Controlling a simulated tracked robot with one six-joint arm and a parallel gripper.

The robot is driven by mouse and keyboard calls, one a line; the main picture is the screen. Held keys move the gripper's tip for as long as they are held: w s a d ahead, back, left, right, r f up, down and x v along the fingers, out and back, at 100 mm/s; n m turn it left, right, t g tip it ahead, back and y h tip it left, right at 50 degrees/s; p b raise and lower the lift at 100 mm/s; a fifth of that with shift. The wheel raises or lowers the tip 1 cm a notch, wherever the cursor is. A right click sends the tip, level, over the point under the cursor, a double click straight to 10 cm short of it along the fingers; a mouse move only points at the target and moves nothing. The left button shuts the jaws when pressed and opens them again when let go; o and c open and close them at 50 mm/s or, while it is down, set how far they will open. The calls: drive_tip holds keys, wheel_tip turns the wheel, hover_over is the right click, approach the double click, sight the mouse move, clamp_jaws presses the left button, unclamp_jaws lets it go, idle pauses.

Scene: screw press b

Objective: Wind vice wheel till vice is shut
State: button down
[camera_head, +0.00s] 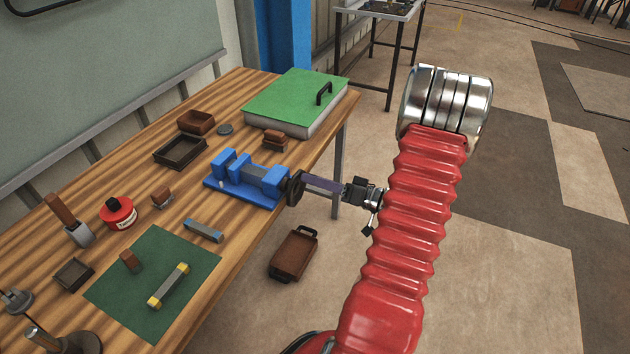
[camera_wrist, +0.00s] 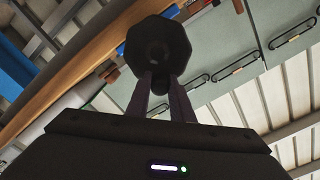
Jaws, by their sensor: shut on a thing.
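The blue vice (camera_head: 262,176) stands on its blue base at the right edge of the wooden bench. Its two jaw blocks show in the head view, with what looks like a gap between them. The dark vice wheel (camera_head: 295,188) is on the vice's right end, facing my arm. In the wrist view the wheel (camera_wrist: 157,48) is a dark disc beyond my fingers. My gripper (camera_head: 304,182) reaches in from the right and is shut on the wheel at its near side. In the wrist view the fingertips (camera_wrist: 163,84) partly hide where they grip.
Open floor lies right.

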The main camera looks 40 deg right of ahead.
sight(303, 194)
drive_tip(key=shift+f, duration=0.1)
drive_tip(key=f+m, duration=0.1)
drive_tip(key=m, duration=0.5)
drive_tip(key=d+f+m, duration=0.1)
drive_tip(key=f+m, duration=0.1)
drive_tip(key=m, duration=0.4)
drive_tip(key=f+m, duration=0.2)
drive_tip(key=m, duration=0.4)
drive_tip(key=shift+w+d+f+m, duration=0.2)
drive_tip(key=shift+w+d+m, duration=0.05)
drive_tip(key=shift+m, duration=0.05)
drive_tip(key=m, duration=0.2)
drive_tip(key=a+f+m, duration=0.1)
drive_tip(key=m, duration=0.3)
drive_tip(key=shift+s+a+f, duration=0.15)
drive_tip(key=shift+s+f, duration=0.1)
drive_tip(key=c, duration=1.6)
unclamp_jaws()
drive_tip(key=shift+o, duration=0.2)
drive_tip(key=shift+s, duration=0.1)
